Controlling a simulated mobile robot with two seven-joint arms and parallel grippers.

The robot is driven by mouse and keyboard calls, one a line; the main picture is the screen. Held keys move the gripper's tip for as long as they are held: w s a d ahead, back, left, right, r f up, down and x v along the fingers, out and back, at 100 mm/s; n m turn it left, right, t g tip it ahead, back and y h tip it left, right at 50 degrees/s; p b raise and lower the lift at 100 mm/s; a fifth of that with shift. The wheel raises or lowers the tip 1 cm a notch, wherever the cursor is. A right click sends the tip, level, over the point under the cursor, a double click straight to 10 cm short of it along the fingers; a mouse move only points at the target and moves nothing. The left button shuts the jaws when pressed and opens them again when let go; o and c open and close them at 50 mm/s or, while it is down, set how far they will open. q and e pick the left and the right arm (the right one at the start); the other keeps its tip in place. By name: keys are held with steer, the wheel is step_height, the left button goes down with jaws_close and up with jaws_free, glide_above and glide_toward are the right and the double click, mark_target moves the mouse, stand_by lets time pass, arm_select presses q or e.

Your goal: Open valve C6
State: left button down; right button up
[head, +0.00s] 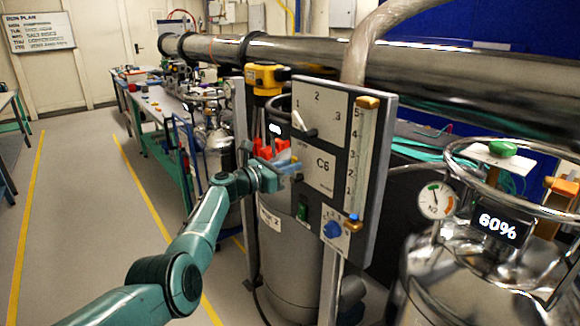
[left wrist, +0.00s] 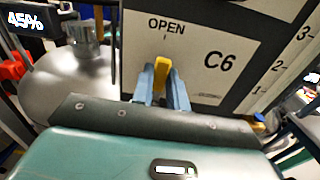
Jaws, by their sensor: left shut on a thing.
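The C6 panel (head: 318,200) is a pale upright board with a dark rim in the middle of the head view. It fills much of the left wrist view (left wrist: 240,40), where "OPEN" and "C6" can be read. My left gripper (head: 286,167) is at the panel's left side, beside the C6 label. In the left wrist view its blue-grey fingers (left wrist: 163,88) are shut on the yellow valve handle (left wrist: 162,70). The handle's visible end points up towards the small mark under "OPEN". Its lower part is hidden. My right gripper is not in view.
A steel vessel with a gauge (head: 435,200) stands at right. A long pipe (head: 440,75) crosses above. Floor at left is clear.

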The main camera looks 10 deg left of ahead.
arm_select(q)
steer(key=shift+f, duration=0.1)
stand_by(0.3)
steer(key=c, duration=1.4)
jaws_free()
steer(key=p+v, duration=0.2)
steer(key=v, duration=1.1)
